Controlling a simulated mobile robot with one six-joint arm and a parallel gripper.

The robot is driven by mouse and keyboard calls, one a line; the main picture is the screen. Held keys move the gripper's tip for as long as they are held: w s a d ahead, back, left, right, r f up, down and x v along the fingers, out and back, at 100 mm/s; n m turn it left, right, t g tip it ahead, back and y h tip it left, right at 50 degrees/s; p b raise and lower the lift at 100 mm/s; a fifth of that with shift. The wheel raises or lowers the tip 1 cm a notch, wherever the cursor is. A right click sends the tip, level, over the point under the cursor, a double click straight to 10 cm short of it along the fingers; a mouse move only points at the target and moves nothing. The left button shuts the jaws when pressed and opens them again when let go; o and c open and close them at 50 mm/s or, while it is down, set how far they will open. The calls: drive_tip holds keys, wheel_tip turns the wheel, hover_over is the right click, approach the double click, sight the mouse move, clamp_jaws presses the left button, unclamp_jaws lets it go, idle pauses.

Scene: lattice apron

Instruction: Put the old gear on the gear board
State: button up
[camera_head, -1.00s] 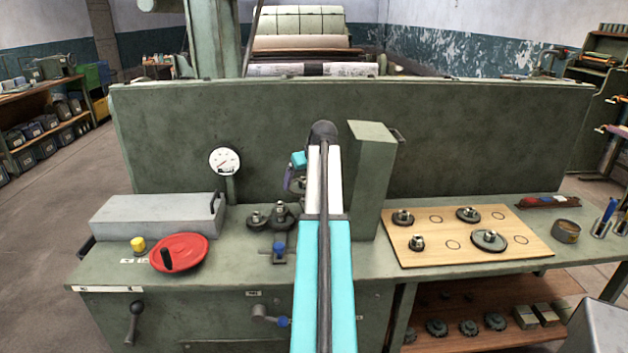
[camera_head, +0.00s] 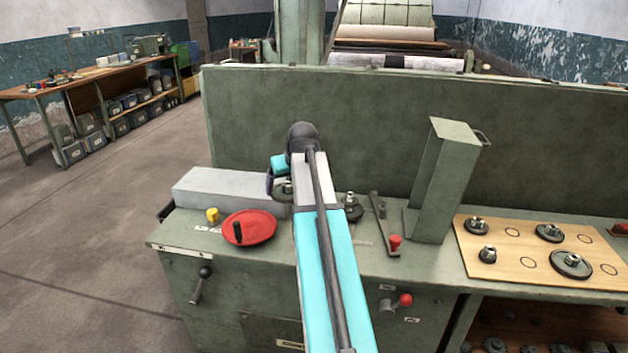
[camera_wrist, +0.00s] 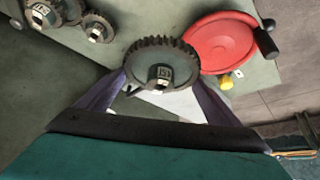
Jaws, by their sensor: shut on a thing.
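My gripper (camera_wrist: 159,80) is shut on a dark toothed gear (camera_wrist: 160,62) with a square-ended hub, seen in the wrist view between its two purple fingers. In the head view the held gear (camera_head: 285,189) shows partly at the left of my arm, in front of the grey block and above the bench. The gear board (camera_head: 500,262) is a wooden board on the right of the bench. It carries several gears with hubs and has several drawn circles lying bare.
More mounted gears (camera_head: 351,207) stand just right of my arm, partly hidden. A red handwheel (camera_head: 250,228) and a long grey block (camera_head: 225,188) are on the left. A tall green box (camera_head: 444,180) and a red-knobbed lever (camera_head: 395,243) stand between my arm and the board.

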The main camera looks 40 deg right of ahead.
drive_tip(key=w+a+n, duration=0.1)
drive_tip(key=w+a, duration=0.1)
drive_tip(key=a, duration=0.8)
drive_tip(key=w+a+n+y, duration=0.1)
drive_tip(key=w+a, duration=0.1)
drive_tip(key=a, duration=0.9)
drive_tip(key=shift+w+a+f, duration=0.2)
drive_tip(key=shift+a, duration=0.1)
drive_tip(key=shift+o, duration=0.2)
drive_tip(key=s+a+n+y, duration=0.1)
drive_tip(key=s+a, duration=0.1)
drive_tip(key=a, duration=1.7)
drive_tip(key=shift+a+f+n+t, duration=0.25)
drive_tip(key=shift+n+t, duration=0.05)
drive_tip(key=shift+n, duration=0.1)
drive_tip(key=shift+d, duration=0.15)
drive_tip(key=shift+c, duration=0.2)
